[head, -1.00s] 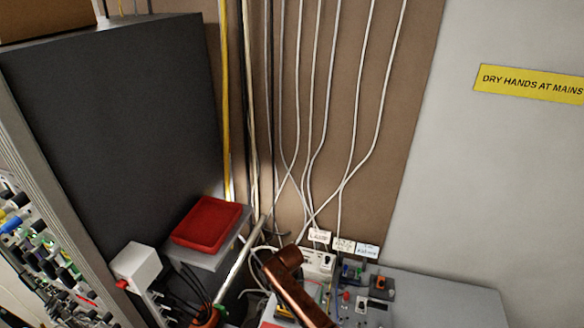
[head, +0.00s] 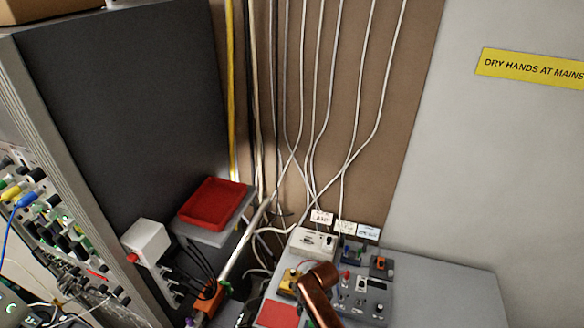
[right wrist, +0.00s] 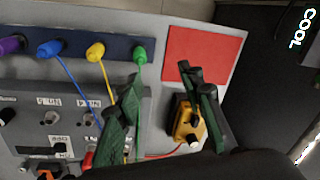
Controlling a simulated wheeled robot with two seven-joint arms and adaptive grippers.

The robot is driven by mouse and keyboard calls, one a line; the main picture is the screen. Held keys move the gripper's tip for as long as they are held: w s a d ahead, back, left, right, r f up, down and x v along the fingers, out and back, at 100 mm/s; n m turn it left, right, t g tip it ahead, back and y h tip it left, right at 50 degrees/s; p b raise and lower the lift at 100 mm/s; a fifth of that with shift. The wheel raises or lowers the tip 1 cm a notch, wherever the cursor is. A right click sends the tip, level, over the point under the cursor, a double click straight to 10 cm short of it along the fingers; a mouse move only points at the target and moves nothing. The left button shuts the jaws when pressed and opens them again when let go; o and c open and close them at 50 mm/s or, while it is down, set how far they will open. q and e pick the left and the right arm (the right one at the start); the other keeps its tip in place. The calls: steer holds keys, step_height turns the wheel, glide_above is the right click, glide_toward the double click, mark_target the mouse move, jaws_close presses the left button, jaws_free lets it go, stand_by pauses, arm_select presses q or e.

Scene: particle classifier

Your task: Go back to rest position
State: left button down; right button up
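My right gripper (right wrist: 163,85) shows in the right wrist view with its two dark green and black fingers spread apart. Nothing is between the fingertips. The fingers are over a grey panel (right wrist: 75,85), with the yellow device (right wrist: 186,122) close to the right finger. In the head view a copper-coloured link of my arm (head: 318,292) stands over the bench at the bottom; the gripper itself cannot be made out there. My left gripper is not in view.
Blue, yellow and green plugs (right wrist: 95,50) line the panel, with thin wires running from them. A red square (right wrist: 204,54) lies beside it. In the head view a red tray (head: 213,204) sits on a grey shelf, left of hanging cables. The bench's right part (head: 450,295) is clear.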

steer(key=s+d+f+m+t, duration=0.1)
steer(key=s+d+f+t, duration=0.1)
steer(key=s+d, duration=1.35)
steer(key=s+d+r+t+h, duration=0.1)
steer(key=s+d+r, duration=0.3)
steer(key=s+d, duration=0.3)
steer(key=s+d+r+h, duration=0.2)
steer(key=s+d+r, duration=0.1)
steer(key=s+d, duration=0.45)
step_height(320, 180, down, 38)
steer(key=s+a+f+g+b, duration=0.1)
steer(key=s+a+b, duration=0.1)
steer(key=b, duration=0.6)
steer(key=s+f+n+g+y+b, duration=0.1)
steer(key=s+f+b, duration=0.6)
steer(key=s+f, duration=1.2)
step_height(320, 180, down, 5)
steer(key=shift+s+r+g, duration=0.2)
steer(key=shift+s+g, duration=0.05)
steer(key=shift+g, duration=0.05)
steer(key=shift+c, duration=0.8)
